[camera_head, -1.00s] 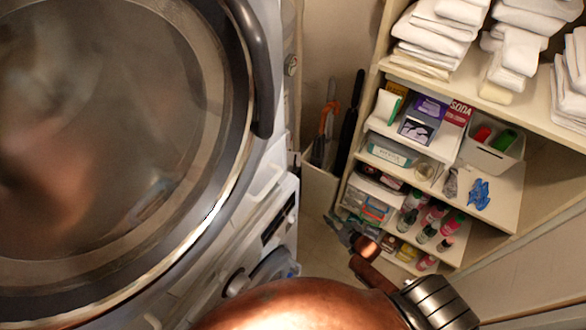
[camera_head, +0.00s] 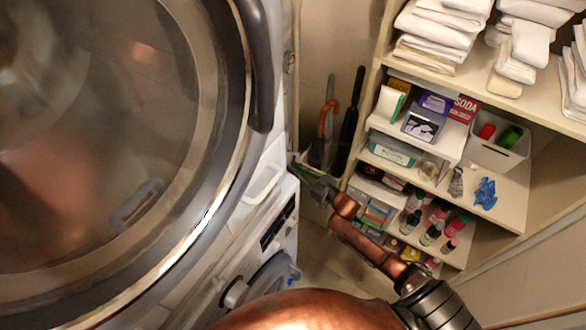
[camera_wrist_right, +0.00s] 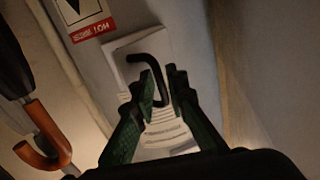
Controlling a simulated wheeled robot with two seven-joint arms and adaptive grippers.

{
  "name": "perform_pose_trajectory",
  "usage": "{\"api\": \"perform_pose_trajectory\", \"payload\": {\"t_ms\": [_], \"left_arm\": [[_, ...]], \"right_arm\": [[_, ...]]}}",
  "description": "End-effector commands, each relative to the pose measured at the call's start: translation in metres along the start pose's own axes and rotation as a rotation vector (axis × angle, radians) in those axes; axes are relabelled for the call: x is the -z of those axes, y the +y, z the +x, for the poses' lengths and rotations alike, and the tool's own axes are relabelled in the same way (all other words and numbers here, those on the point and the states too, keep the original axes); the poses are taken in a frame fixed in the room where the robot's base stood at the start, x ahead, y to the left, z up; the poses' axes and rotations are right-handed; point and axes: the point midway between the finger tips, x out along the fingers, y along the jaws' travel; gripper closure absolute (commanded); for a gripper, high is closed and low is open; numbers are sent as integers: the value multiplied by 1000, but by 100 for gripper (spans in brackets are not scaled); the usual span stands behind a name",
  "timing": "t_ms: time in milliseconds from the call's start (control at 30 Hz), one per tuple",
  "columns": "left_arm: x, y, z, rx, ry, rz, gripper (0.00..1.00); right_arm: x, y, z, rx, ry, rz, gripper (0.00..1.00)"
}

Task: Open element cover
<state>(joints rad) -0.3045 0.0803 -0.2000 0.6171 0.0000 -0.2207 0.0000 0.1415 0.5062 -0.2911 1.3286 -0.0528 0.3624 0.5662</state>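My right gripper (camera_head: 306,170) reaches in beside the machine's right edge in the head view. In the right wrist view its two green fingers (camera_wrist_right: 165,82) are apart. A black bent handle (camera_wrist_right: 152,60) shows at and between the fingertips; I cannot tell whether they touch it. Behind it is a white panel (camera_wrist_right: 125,75) with slots lower down, which looks like the element cover. The fingers partly hide it. A warning label with a red strip (camera_wrist_right: 92,30) is above left. The panel cannot be made out in the head view. My left gripper is not in view.
The large round machine door (camera_head: 95,150) fills the left, with a dark handle (camera_head: 258,65). Umbrellas (camera_head: 322,135) stand behind my gripper; an orange umbrella handle (camera_wrist_right: 45,140) is close on its left. Shelves with towels (camera_head: 440,35) and bottles stand at right.

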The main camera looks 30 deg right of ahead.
Motion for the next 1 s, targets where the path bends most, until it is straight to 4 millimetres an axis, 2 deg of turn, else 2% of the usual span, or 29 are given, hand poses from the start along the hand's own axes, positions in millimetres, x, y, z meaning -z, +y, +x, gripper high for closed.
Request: {"api": "perform_pose_trajectory", "payload": {"t_ms": [367,567,1000], "left_arm": [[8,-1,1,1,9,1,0],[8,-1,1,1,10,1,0],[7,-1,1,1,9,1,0]], "right_arm": [[0,0,7,0,-1,0,87],[-1,0,7,0,-2,0,100],[-1,0,6,-1,-2,0,100]]}}
